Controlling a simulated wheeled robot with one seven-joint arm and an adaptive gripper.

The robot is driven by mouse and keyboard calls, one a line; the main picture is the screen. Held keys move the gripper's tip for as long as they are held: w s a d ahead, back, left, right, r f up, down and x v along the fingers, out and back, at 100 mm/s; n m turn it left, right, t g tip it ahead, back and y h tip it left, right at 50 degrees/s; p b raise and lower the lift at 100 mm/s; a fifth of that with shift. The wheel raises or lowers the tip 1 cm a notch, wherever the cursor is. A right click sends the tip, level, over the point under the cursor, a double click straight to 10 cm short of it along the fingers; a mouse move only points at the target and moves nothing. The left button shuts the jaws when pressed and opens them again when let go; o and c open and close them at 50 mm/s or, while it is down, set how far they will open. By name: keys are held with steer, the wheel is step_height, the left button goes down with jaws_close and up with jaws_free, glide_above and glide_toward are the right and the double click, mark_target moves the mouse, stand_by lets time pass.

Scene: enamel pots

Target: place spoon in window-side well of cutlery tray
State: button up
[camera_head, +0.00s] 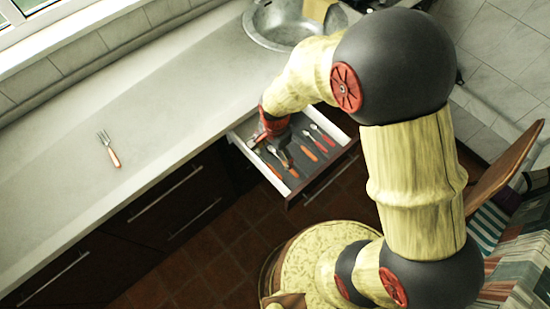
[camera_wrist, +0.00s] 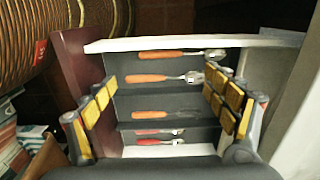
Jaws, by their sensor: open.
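The cutlery tray (camera_wrist: 134,70) lies in the open drawer (camera_head: 243,146), its dark wells parted by dividers. In the wrist view, an orange-handled piece (camera_wrist: 165,53) with a shiny head lies in the top well. Another orange-handled piece (camera_wrist: 147,79) lies in the second well. The third holds an orange-handled piece (camera_wrist: 150,115) with a dark far end. Red-handled pieces (camera_wrist: 155,132) lie in the bottom well. I cannot tell for sure which piece is the spoon. My gripper (camera_wrist: 163,100) is open over the tray, its fingers wide apart and empty between; in the head view it partly hides the tray.
A fork (camera_head: 109,149) with an orange handle lies on the worktop (camera_head: 165,95) at the left, below the window (camera_head: 30,12). A metal sink (camera_head: 275,25) is set at the back. A round patterned stool (camera_head: 300,255) stands in front of the drawer.

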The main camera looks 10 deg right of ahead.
steer(key=shift+r, duration=0.95)
steer(key=s+d+r+n+t, duration=0.25)
steer(key=d+r+n, duration=0.2)
steer(key=r, duration=0.85)
steer(key=s+d+r+n+t, duration=0.25)
steer(key=s+d+r, duration=0.2)
steer(key=r, duration=0.75)
steer(key=s+d+r+n, duration=0.3)
steer(key=s+r+n, duration=0.1)
steer(key=s+r, duration=0.1)
steer(key=shift+s+d+r+t, duration=0.2)
steer(key=shift+s+d+t, duration=0.15)
steer(key=shift+s, duration=0.4)
